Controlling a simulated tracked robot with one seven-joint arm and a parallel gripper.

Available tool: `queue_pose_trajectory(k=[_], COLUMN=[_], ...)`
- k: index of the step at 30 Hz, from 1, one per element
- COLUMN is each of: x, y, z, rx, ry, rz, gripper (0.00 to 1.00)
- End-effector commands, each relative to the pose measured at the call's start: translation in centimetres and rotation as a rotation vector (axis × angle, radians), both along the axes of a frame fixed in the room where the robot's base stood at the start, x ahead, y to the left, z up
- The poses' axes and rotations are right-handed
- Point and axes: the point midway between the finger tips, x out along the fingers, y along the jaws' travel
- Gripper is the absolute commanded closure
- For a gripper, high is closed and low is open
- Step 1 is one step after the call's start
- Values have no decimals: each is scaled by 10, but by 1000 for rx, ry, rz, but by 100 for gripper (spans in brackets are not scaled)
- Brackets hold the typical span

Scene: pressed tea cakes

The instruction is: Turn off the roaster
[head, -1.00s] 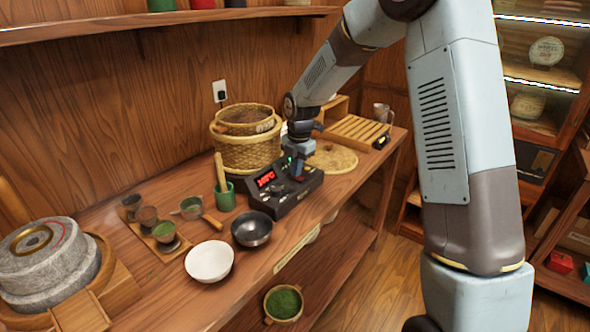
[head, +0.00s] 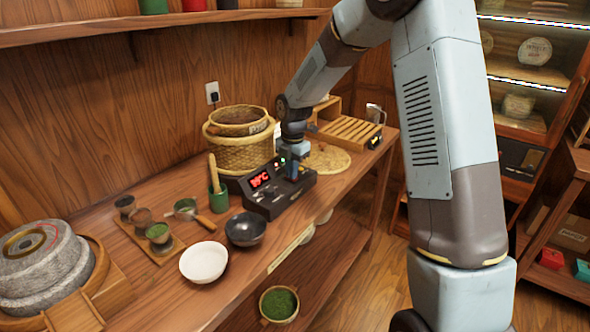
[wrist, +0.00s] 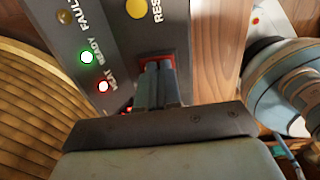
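The roaster's black control box (head: 270,203) sits on the wooden counter, with a lit red temperature display (head: 259,179). My gripper (head: 292,176) points down at the right part of its panel. In the wrist view the fingers (wrist: 158,72) are together, their tips over a red-edged switch (wrist: 143,66). The tips hide most of the switch, so its position and firm contact cannot be told. Beside it a green READY lamp (wrist: 86,57) and a red HEAT lamp (wrist: 103,87) are lit. The FAULT lamp (wrist: 66,17) looks dark. A yellow RESET button (wrist: 137,8) is above.
A woven basket (head: 240,152) stands behind the box. A green cup (head: 218,200), a dark bowl (head: 246,229) and a white bowl (head: 204,262) stand to its left. A stone mill (head: 40,262) is far left. A slatted wooden tray (head: 350,131) lies to the right.

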Motion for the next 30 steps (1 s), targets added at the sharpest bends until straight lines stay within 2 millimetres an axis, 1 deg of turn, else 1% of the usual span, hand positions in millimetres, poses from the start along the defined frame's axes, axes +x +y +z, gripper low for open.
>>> queue_pose_trajectory(k=[1, 5, 8, 11, 14, 24, 30], x=[-5, -4, -4, -4, -3, -4, -5], y=[-4, -4, -4, -3, -2, -1, -1], z=[-7, -7, -4, 6, 23, 93, 123], rx=[-6, -7, -6, -5, -3, -1, 0], ry=[17, 17, 17, 13, 7, -2, -2], rz=[-2, -3, -3, -1, 0, 3, 5], gripper=[100, 100, 100, 100, 100, 100, 100])
